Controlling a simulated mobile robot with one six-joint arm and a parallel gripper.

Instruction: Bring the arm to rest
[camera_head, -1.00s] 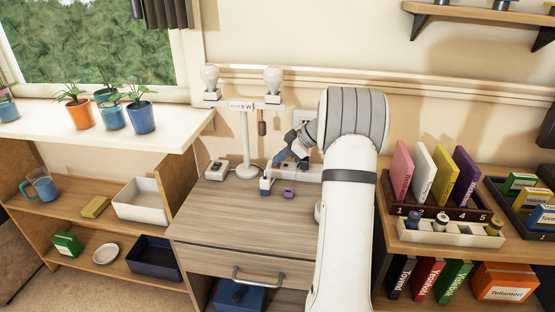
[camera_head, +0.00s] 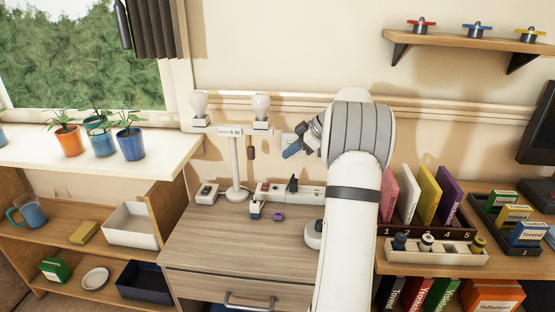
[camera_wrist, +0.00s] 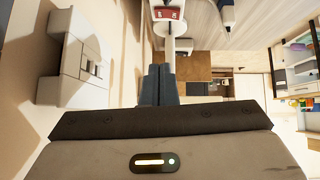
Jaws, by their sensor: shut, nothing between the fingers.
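My gripper (camera_head: 292,151) is at the end of my white arm, raised above the cabinet top (camera_head: 235,240) in front of the wall. In the wrist view its two dark fingers (camera_wrist: 158,72) are together, with nothing between them. The gripper is apart from the power strip (camera_head: 305,193) below it. My large grey joint and upper arm hide part of the wall and the cabinet's right side.
A stand with two bulbs (camera_head: 236,165) is left of the gripper. A small purple block (camera_head: 278,216) and a white switch box (camera_head: 207,193) sit on the cabinet. Colored books (camera_head: 428,195) stand at right. Potted plants (camera_head: 130,144) line the left ledge.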

